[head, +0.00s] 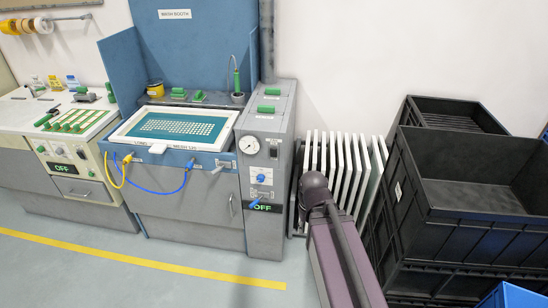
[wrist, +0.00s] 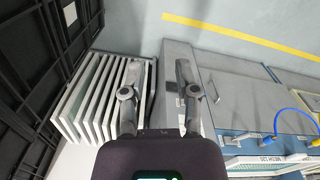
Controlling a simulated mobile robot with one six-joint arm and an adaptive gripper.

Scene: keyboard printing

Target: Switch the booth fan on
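The wash booth (head: 189,37) has blue walls and a framed screen (head: 184,120) lying on it. The narrow grey cabinet (head: 268,226) at its right bears a round gauge (head: 249,145), a blue knob on a white plate (head: 260,178), a black display reading OFF in green (head: 265,208) and a blue lever (head: 255,203). In the wrist view my gripper (wrist: 158,68) is open and empty, its two fingers apart. The grey cabinet (wrist: 172,50) lies beyond the fingers, partly covered by the right one. The head view shows my arm, but I cannot make out the fingers there.
White framed screens (head: 345,160) stand in a rack right of the cabinet. Black crates (head: 470,240) are stacked further right. A left bench (head: 70,135) has its own OFF display (head: 62,167). Yellow and blue hoses (head: 160,190) hang at the booth's front. The floor (head: 160,285) in front is clear.

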